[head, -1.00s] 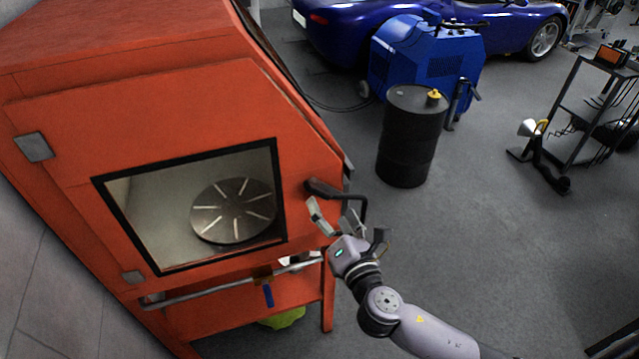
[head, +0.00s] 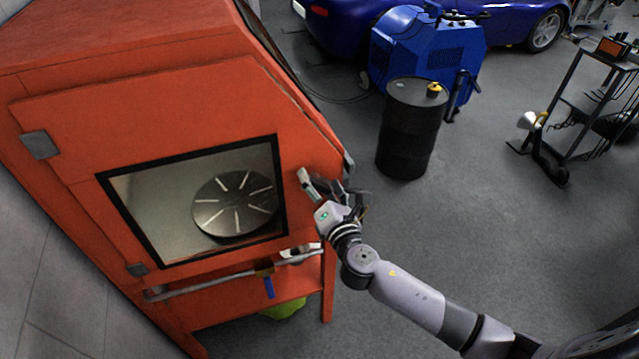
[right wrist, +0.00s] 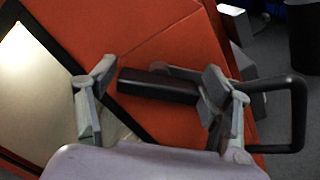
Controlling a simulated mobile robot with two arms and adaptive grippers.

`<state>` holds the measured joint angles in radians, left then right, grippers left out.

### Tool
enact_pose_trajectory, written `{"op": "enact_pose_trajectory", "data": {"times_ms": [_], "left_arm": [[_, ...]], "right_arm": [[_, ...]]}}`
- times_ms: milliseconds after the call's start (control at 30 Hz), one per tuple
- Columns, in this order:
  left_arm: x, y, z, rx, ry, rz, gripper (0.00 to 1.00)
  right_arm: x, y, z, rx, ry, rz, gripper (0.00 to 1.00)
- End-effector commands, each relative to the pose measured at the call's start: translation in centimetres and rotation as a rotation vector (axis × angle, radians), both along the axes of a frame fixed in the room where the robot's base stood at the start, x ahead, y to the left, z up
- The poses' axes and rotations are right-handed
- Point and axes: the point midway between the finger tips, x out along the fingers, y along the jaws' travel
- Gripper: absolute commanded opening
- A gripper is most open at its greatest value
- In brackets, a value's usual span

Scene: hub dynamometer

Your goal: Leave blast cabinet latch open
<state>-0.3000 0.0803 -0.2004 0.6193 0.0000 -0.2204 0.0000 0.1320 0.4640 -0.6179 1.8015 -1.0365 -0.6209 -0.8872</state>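The orange blast cabinet (head: 120,110) fills the left of the head view, its windowed door lying flush with the front. The black latch handle (right wrist: 158,86) is on the right side of the door. In the head view the latch is mostly hidden by my right gripper (head: 333,188). In the right wrist view my right gripper (right wrist: 160,88) is open, with one finger on each side of the latch's thick bar. The right finger overlaps the bar near its looped end; I cannot tell whether it touches. The left finger is clear of the bar. My left gripper is out of view.
A grey rail (head: 205,286) with a blue-handled valve runs below the door window. A black drum (head: 408,140) stands right of the cabinet, before a blue machine (head: 425,55) and a blue car (head: 400,12). A cart (head: 590,110) is at far right. The floor between is clear.

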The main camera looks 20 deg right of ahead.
Motion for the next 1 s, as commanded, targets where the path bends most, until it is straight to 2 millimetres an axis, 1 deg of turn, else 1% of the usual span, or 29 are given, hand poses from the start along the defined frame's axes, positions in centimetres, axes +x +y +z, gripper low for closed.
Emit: {"op": "enact_pose_trajectory", "data": {"times_ms": [33, 67, 500, 767, 1000], "left_arm": [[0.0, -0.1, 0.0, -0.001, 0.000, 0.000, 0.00], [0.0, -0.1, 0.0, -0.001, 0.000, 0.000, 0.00], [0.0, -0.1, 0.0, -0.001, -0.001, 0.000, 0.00], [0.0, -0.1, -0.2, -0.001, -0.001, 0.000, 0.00], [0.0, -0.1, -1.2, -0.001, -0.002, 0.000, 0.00]], "right_arm": [[0.0, 0.0, 0.0, 0.000, 0.000, 0.000, 0.67], [0.0, 0.0, 0.0, 0.000, 0.000, 0.000, 0.65], [0.0, 0.0, 0.0, 0.000, 0.001, -0.001, 0.36], [0.0, 0.0, -0.1, 0.025, 0.001, -0.001, 0.35], [0.0, -0.1, -0.3, 0.141, 0.005, -0.003, 0.35]]}}
